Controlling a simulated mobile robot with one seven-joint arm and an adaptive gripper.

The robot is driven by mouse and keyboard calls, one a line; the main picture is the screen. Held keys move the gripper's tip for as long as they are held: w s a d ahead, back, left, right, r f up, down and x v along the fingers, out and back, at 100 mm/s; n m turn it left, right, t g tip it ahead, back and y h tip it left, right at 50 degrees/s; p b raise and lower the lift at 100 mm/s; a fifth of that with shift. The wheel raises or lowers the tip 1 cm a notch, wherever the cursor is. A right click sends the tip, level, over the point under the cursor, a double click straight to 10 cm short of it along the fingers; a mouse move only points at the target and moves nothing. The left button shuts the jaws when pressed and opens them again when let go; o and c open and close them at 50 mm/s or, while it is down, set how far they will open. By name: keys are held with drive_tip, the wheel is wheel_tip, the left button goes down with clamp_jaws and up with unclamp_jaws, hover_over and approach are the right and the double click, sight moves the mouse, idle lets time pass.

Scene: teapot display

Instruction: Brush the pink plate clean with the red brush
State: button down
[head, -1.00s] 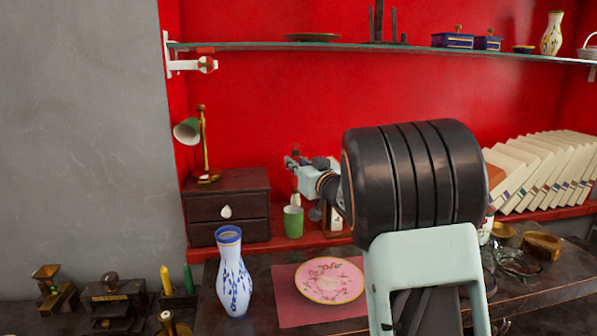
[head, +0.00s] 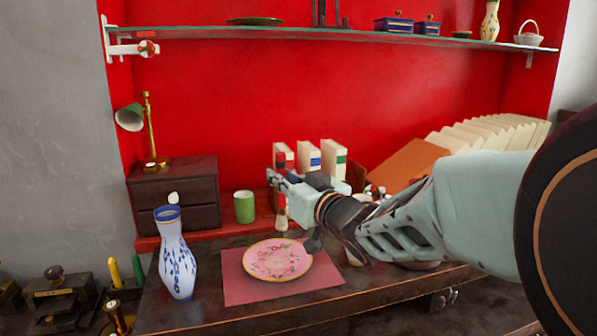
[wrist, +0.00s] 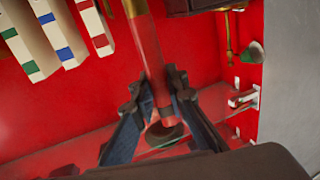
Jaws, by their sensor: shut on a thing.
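The pink plate (head: 277,260) with a floral pattern lies flat on a pink mat (head: 240,291) on the dark desk. My gripper (head: 279,178) is shut on the red brush (head: 281,218), above and behind the plate in the head view. The brush hangs upright, red end up and pale bristles down, and looks clear of the plate. In the wrist view my gripper (wrist: 155,88) has its fingers on either side of the brush's red handle (wrist: 155,60). The plate is out of the wrist view.
A blue and white vase (head: 176,258) stands left of the mat. A green cup (head: 244,206) stands behind it near a dark drawer box (head: 190,195). Books (head: 334,160) stand behind my gripper. A glass shelf (head: 330,33) runs above. The desk front is clear.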

sight(283, 212)
drive_tip(key=shift+s+d+f, duration=0.15)
drive_tip(key=shift+s, duration=0.3)
drive_tip(key=shift+f, duration=0.15)
drive_tip(key=shift+f+b, duration=2.55)
drive_tip(key=shift+f, duration=0.25)
drive_tip(key=shift+f+b, duration=0.95)
drive_tip(key=shift+f, duration=0.1)
